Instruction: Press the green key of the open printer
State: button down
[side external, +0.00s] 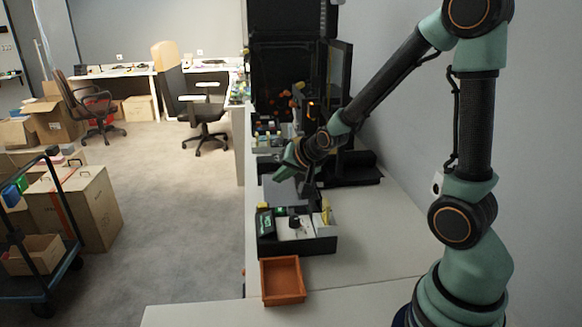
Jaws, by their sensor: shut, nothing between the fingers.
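A low black device with a white top (297,235), apparently the open printer, stands on the pale counter. A small green patch (281,209), possibly the green key, shows near its back left edge, beside a yellow patch (263,205). A dark greenish panel (265,223) is on its left side. A grey flat piece (285,192) shows behind the device. My gripper (278,176) is shut and empty. In the picture it is above and behind the green patch, apart from it. The fingertips are small and hard to make out.
A brown open tray (282,281) sits in front of the device. A tall black machine (285,65) with an open door (339,75) stands behind, with small items near its foot. The counter to the right (375,225) is clear. A trolley and cartons (92,208) are on the floor at left.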

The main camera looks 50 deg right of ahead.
aim_at(282, 212)
jog(key=shift+f, duration=3.25)
jog(key=shift+f, duration=0.15)
jog(key=shift+f, duration=0.3)
